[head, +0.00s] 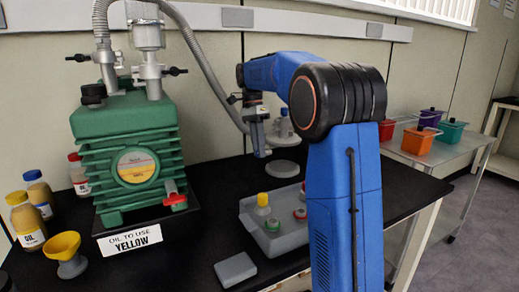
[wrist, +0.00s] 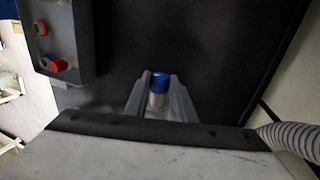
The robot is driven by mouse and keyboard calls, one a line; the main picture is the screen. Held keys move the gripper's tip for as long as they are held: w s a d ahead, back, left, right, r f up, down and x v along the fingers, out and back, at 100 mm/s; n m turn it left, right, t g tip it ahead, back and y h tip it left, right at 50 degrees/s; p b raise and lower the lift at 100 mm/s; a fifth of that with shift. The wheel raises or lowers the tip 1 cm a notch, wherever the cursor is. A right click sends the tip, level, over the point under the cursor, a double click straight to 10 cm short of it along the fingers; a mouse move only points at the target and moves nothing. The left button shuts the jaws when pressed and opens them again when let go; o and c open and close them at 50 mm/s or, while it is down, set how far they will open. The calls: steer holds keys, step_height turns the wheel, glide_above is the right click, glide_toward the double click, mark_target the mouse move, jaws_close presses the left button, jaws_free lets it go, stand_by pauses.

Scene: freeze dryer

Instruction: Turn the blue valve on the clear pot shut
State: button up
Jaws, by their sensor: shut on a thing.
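In the wrist view the blue valve (wrist: 160,80) shows as a blue cap on a pale, clear-looking stem. It sits between the two fingers of my gripper (wrist: 159,98), which is shut on it. In the head view my gripper (head: 261,141) hangs down at the back of the black bench, just left of a small pale pot-like thing with a bluish top (head: 284,125). The pot's body is small and unclear there, and my arm is close to it. I cannot tell the valve's turn angle.
A green pump (head: 125,140) with a grey hose (head: 200,55) stands left. A grey tray (head: 262,238) with capped containers is in front, also in the wrist view (wrist: 60,15). A grey disc (head: 283,169) and block (head: 235,269) lie on the bench. A cart (head: 440,155) stands right.

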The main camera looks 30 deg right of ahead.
steer(key=shift+w+g, duration=0.25)
steer(key=shift+g, duration=0.85)
steer(key=o, duration=1.1)
steer(key=shift+c, duration=0.2)
steer(key=shift+s+r+t, duration=0.1)
steer(key=shift+s+t, duration=0.15)
steer(key=shift+t, duration=0.55)
steer(key=shift+s+t, duration=0.2)
steer(key=shift+t, duration=0.75)
steer(key=shift+s+t, duration=0.15)
steer(key=shift+t, duration=0.8)
steer(key=shift+r+t, duration=0.15)
steer(key=shift+t, duration=0.15)
step_height(320, 180, up, 17)
steer(key=s, duration=0.1)
